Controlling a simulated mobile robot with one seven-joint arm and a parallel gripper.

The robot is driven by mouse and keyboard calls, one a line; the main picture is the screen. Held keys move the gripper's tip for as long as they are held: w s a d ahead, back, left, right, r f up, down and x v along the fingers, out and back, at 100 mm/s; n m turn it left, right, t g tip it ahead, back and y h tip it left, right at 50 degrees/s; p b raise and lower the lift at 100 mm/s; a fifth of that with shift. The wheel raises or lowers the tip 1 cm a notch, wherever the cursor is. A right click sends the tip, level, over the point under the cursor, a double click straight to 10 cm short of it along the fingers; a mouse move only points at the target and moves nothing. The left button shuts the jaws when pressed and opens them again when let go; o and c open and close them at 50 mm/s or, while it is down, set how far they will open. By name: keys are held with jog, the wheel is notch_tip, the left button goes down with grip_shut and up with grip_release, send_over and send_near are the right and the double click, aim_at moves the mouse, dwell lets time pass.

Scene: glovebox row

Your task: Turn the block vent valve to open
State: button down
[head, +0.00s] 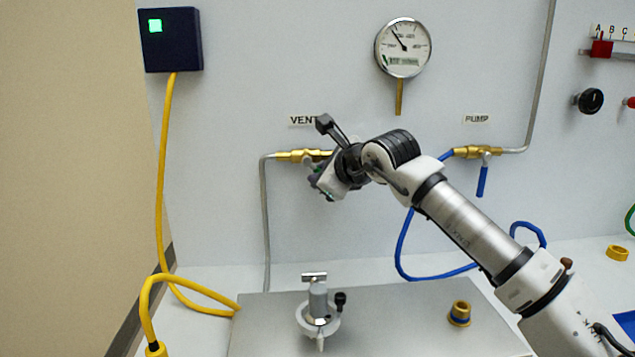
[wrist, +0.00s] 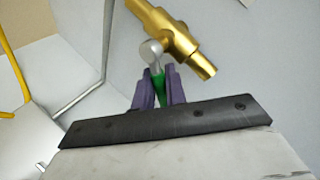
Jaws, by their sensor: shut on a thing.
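The brass vent valve (head: 290,156) sits on the wall panel under the VENT label (head: 303,120). Its brass body (wrist: 175,35) runs diagonally across the top of the wrist view. A silver stem leads to its green lever (wrist: 157,86). My gripper (wrist: 158,78) is shut on this lever, one purple finger on each side. The lever lies at an angle to the valve body in the wrist view; its exact turn I cannot tell. In the head view my gripper (head: 320,180) is in front of the valve and hides most of the lever.
A pump valve (head: 478,152) with a blue lever hangs to the right. A round gauge (head: 403,47) is above. A grey pipe (head: 265,220) runs down left of the vent valve. A metal plate (head: 400,330) below bears a clamp-like fitting (head: 318,305) and a brass ring (head: 460,313).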

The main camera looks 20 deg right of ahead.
jog(key=shift+r+n, duration=0.15)
jog(key=shift+n, duration=0.15)
jog(key=shift+d+h, duration=0.1)
jog(key=shift+h, duration=0.2)
jog(key=c, duration=1.5)
grip_release()
jog(key=shift+r, duration=0.15)
